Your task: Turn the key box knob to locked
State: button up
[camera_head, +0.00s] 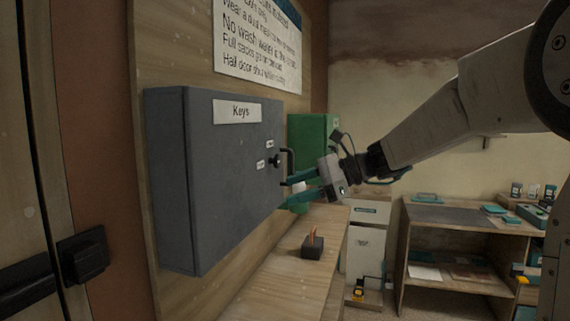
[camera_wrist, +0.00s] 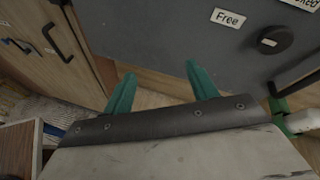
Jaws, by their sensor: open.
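The grey key box (camera_head: 228,165) with a "Keys" label hangs on the wooden board. Its small black knob (camera_head: 275,161) sits near the door's right edge, between two small white labels. In the wrist view the round dark knob (camera_wrist: 270,40) has a pale mark, with the label "Free" (camera_wrist: 228,18) beside it and a partly cut-off label ending in "ked" above. A dark bar handle (camera_head: 291,165) stands right of the knob. My gripper (camera_head: 290,192) has teal fingers, open and empty, below the knob near the box's lower right. The wrist view shows my gripper (camera_wrist: 158,85) apart from the knob.
A green box (camera_head: 312,135) hangs behind the key box. A wooden shelf (camera_head: 285,262) below carries a small dark block with pencil-like sticks (camera_head: 312,244). A workbench (camera_head: 455,215) stands at the right. A door with a black latch (camera_head: 85,256) is at the left.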

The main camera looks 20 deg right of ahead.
aim_at(280, 162)
jog(key=w+d+r+m+t+y, duration=0.2)
jog(key=w+d+r+m+t, duration=0.15)
jog(key=w+d+m, duration=0.55)
jog(key=w+a, duration=0.2)
jog(key=w+a+n, duration=0.1)
jog(key=w+a, duration=0.1)
jog(key=a, duration=0.1)
jog(key=w+a+n+t, duration=0.1)
jog(key=w+a, duration=0.1)
jog(key=shift+w+a+f, duration=0.15)
jog(key=shift+w+f, duration=0.05)
jog(key=shift+f, duration=0.1)
jog(key=shift+c, duration=0.4)
grip_shut()
